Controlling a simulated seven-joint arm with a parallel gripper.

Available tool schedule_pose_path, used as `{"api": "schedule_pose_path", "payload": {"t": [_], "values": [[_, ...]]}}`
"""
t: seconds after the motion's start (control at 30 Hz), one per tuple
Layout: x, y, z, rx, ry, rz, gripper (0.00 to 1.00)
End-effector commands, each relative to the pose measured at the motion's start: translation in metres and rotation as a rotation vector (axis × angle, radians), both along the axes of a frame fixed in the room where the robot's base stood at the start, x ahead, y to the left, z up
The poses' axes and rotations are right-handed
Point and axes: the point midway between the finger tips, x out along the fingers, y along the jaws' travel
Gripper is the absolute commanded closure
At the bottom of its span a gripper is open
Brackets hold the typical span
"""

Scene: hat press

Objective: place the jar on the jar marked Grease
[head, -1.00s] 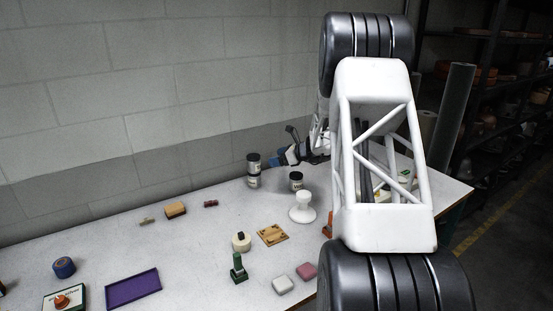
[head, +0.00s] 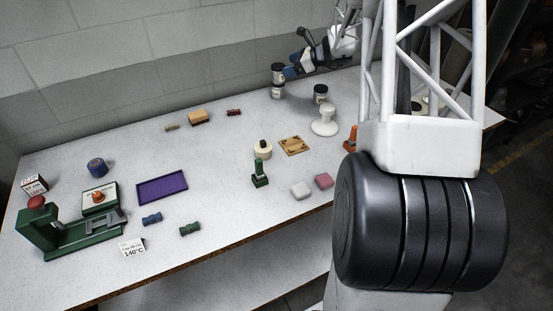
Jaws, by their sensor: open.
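Two dark-lidded jars stand stacked near the back of the table: an upper jar (head: 277,70) rests on a lower jar (head: 277,91). A third jar (head: 320,94), dark with a pale label, stands alone to their right. The labels are too small to read, so I cannot tell which is marked Grease.
A white spool-shaped stand (head: 323,122) is in front of the lone jar. A wooden plate (head: 294,145), purple tray (head: 162,187) and green press (head: 62,228) lie farther forward and left. The wall runs close behind the jars. Table around the stack is clear.

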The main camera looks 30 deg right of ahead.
Motion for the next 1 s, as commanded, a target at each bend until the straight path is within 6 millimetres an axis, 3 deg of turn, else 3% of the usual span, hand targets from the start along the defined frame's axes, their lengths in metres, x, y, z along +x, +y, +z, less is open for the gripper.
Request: {"api": "schedule_pose_path", "payload": {"t": [0.03,0.2,0.5,0.8,1.0], "values": [[-0.008,0.018,0.012,-0.037,-0.007,0.041,0.12],[-0.041,0.074,0.038,-0.177,-0.030,0.193,0.12],[-0.111,0.160,0.077,-0.421,-0.084,0.466,0.12],[-0.192,0.228,0.102,-0.655,-0.152,0.745,0.12],[-0.250,0.262,0.112,-0.810,-0.203,0.930,0.12]]}}
